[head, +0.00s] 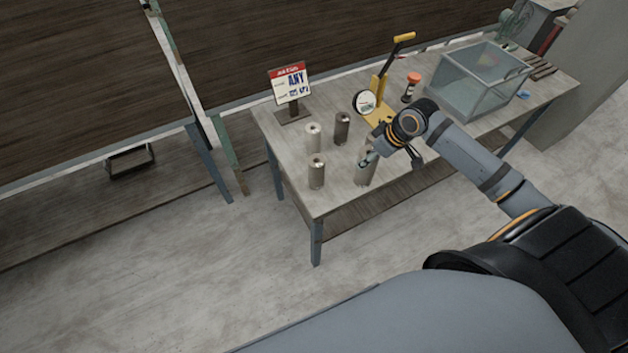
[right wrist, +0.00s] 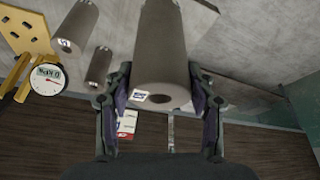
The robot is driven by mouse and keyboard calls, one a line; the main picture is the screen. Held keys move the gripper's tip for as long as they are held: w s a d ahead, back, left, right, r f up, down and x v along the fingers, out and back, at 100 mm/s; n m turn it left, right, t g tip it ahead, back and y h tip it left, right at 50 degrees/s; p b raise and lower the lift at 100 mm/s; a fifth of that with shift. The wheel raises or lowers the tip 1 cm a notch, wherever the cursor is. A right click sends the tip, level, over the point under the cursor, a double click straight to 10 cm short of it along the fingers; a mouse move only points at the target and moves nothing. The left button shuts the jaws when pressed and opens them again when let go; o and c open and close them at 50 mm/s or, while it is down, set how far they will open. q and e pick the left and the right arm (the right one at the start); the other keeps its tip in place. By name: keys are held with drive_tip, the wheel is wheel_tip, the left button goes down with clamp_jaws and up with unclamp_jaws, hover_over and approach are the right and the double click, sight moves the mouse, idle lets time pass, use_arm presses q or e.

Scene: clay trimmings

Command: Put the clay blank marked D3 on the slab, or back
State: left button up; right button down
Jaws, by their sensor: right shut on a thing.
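Several clay blanks, plain cylinders with a small hole in the top, stand on the table (head: 285,150). One is pale (head: 313,138), one dark grey (head: 342,128) and one beige (head: 316,172). My right gripper (head: 372,155) is shut on a grey-brown blank (head: 364,172) near the table's front edge. In the right wrist view this blank (right wrist: 163,50) sits between both fingers, with a small label by its hole. I cannot read that label, so I cannot tell which blank is D3. I cannot pick out a slab with certainty. My left gripper is not in view.
A yellow lever stand (head: 381,85) with a round dial (head: 364,102) is behind my right gripper. A red-topped object (head: 411,86) and a clear box (head: 478,80) are further right.

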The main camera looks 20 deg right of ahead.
drive_tip(key=w+d+f+b, duration=0.1)
drive_tip(key=w+f+b, duration=0.9)
drive_tip(key=w+f, duration=0.3)
drive_tip(key=shift+w+d+f, duration=0.15)
drive_tip(key=shift+w+d, duration=0.25)
drive_tip(key=shift+c, duration=2.3)
unclamp_jaws()
drive_tip(key=shift+f, duration=0.15)
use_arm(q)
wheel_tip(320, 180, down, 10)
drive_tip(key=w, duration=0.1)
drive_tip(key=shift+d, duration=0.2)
